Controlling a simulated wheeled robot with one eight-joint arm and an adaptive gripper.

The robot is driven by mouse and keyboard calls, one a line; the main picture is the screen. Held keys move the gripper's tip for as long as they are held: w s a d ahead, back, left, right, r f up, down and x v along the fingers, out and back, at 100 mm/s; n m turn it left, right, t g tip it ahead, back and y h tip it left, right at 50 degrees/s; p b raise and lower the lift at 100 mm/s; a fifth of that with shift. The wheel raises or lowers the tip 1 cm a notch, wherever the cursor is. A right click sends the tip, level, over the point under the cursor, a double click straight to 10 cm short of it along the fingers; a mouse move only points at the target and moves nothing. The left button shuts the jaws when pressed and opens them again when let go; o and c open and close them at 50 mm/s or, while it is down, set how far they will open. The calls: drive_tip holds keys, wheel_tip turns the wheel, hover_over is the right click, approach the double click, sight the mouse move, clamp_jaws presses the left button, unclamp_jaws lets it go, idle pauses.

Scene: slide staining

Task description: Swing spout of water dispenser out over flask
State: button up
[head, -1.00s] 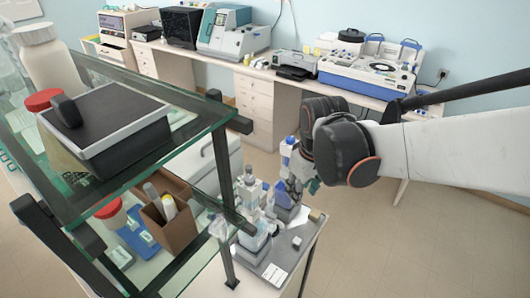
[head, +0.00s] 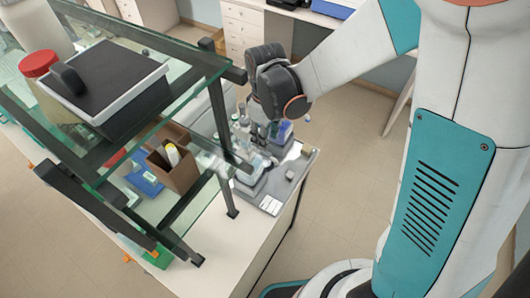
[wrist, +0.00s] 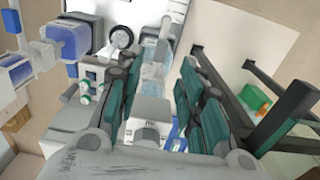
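My gripper (wrist: 158,66) is open in the wrist view, its two green-and-black fingers spread either side of a small pale grey block (wrist: 150,112). I cannot tell whether they touch it. Clear glassware, possibly the flask (wrist: 155,76), shows between the fingertips. A blue-and-white bottle, possibly the water dispenser's tank (wrist: 70,40), stands left of the fingers. A blue container (head: 282,130) also shows in the head view beside my gripper (head: 256,130), which is low over the crowded bench corner. The spout cannot be made out clearly.
A glass shelf with black posts (head: 220,120) stands close to the left of my arm. It holds a black balance (head: 105,80) and a red-capped bottle (head: 38,64). A brown box (head: 172,160) sits below. Open floor (head: 335,150) lies right of the bench.

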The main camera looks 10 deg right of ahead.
sight(265, 155)
wheel_tip(265, 155, down, 8)
drive_tip(key=b, duration=0.3)
drive_tip(key=shift+r+b, duration=0.2)
drive_tip(key=shift+b, duration=0.2)
clamp_jaws()
